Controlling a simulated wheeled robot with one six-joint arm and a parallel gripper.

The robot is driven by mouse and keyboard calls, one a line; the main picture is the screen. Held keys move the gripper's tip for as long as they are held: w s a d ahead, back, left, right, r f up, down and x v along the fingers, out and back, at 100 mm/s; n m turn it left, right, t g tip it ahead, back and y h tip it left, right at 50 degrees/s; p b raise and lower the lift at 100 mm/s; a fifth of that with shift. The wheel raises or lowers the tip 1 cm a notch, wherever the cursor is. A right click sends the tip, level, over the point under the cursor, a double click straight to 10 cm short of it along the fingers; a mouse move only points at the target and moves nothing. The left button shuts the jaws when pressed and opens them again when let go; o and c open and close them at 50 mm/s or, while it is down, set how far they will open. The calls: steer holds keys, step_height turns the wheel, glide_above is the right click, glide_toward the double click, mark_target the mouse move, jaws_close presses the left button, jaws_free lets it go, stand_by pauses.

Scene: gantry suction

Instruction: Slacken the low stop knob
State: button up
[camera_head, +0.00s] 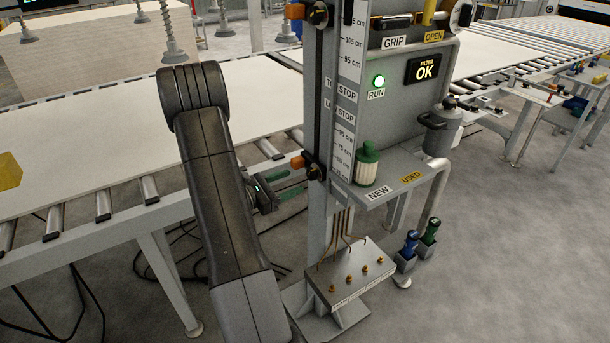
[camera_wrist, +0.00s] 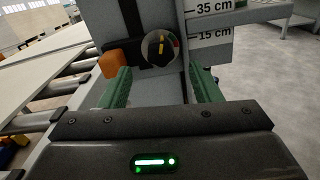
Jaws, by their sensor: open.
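The low stop knob (camera_head: 316,171) is a dark round knob low on the upright scale post, beside an orange block (camera_head: 298,162). In the wrist view the knob (camera_wrist: 160,49) shows its round face with a yellow bar and a small red mark, and the orange block (camera_wrist: 112,64) is at its left. My gripper (camera_head: 291,184) is to the left of the post, just below the level of the knob. In the wrist view its green fingers (camera_wrist: 161,75) are apart, with the knob ahead between them. I cannot tell the gap to the knob; no contact shows.
A similar upper knob (camera_head: 318,15) sits high on the post. A shelf (camera_head: 395,178) with a green-topped jar (camera_head: 367,164) juts out to the right. The roller conveyor (camera_head: 103,205) is behind my arm. A metal box (camera_head: 350,275) stands at the post's foot.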

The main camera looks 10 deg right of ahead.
mark_target(308, 175)
steer(key=shift+p+x, duration=0.4)
steer(key=shift+x, duration=2.75)
steer(key=shift+c, duration=0.4)
steer(key=c, duration=0.9)
steer(key=shift+n, duration=0.4)
steer(key=shift+n+p, duration=0.55)
steer(key=shift+n, duration=2.25)
steer(key=o, duration=1)
